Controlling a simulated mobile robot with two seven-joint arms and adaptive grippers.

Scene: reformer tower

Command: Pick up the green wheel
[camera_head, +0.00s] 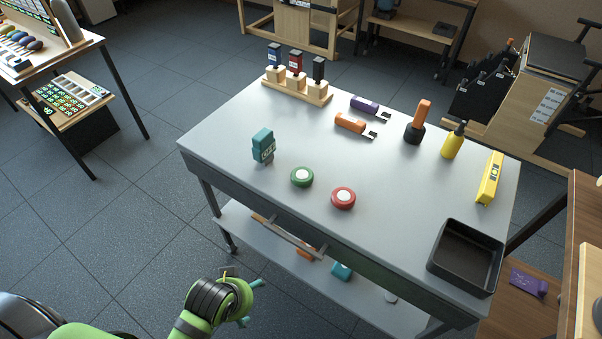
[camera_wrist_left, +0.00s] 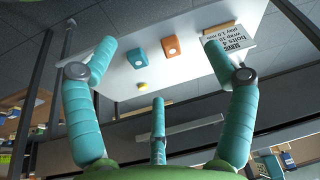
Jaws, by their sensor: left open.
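The green wheel (camera_head: 302,177), a small disc with a white centre, lies on the grey tabletop (camera_head: 230,140) near its front edge. A similar red wheel (camera_head: 343,198) lies to its right, apart from it. My left gripper (camera_head: 254,302) is below and in front of the table, well away from the green wheel. In the left wrist view its teal fingers (camera_wrist_left: 160,50) are spread open and empty. The green wheel does not show in that view. My right gripper is not in view.
A teal block (camera_head: 263,146) stands left of the green wheel. A black bin (camera_head: 436,258) sits at the table's right end. Tools and a stamp rack (camera_head: 318,99) stand farther back. A bar (camera_head: 290,237) runs along the front; the lower shelf (camera_head: 375,312) holds blocks.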

